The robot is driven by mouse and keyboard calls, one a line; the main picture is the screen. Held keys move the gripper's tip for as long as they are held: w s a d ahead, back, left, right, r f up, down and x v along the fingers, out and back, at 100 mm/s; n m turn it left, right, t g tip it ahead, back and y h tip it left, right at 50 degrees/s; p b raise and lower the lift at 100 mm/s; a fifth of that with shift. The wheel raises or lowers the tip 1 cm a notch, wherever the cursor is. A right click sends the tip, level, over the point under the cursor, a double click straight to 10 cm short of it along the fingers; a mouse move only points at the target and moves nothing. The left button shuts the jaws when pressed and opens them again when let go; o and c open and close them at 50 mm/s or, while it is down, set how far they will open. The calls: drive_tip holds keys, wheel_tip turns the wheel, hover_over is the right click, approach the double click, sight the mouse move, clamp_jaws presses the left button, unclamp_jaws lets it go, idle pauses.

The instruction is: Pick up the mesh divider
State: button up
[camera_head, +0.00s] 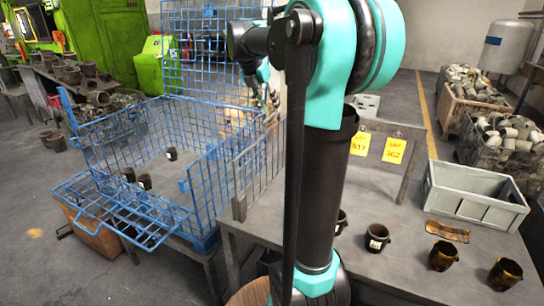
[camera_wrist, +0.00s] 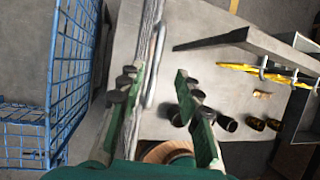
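The mesh divider looks to be the dark grey wire panel (camera_head: 262,162) standing upright between the blue wire cage and the table in the head view. In the wrist view its top shows nearly edge-on as a grey strip (camera_wrist: 151,22), with a bent grey rod beside it. My gripper (camera_wrist: 156,84) is open, its two green fingers apart, pointing down. The strip runs down to the left finger; I cannot tell whether they touch. In the head view my gripper (camera_head: 266,102) is small and partly hidden by my arm, near the panel's top.
The blue wire cage (camera_head: 110,140) holds several dark cups. The table (camera_head: 400,225) carries dark cups, a grey crate (camera_head: 470,195) and a rail with yellow lot tags (camera_head: 394,151). Bins of parts (camera_head: 465,100) stand at the back right. Bare floor lies behind the table.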

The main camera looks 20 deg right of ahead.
sight(272, 117)
drive_tip(key=shift+a+x, duration=0.15)
drive_tip(key=shift+x, duration=1.2)
drive_tip(key=shift+a+x, duration=0.15)
drive_tip(key=shift+x, duration=1.15)
drive_tip(key=shift+w+f, duration=0.2)
drive_tip(key=shift+f, duration=0.15)
drive_tip(key=shift+c, duration=0.3)
clamp_jaws()
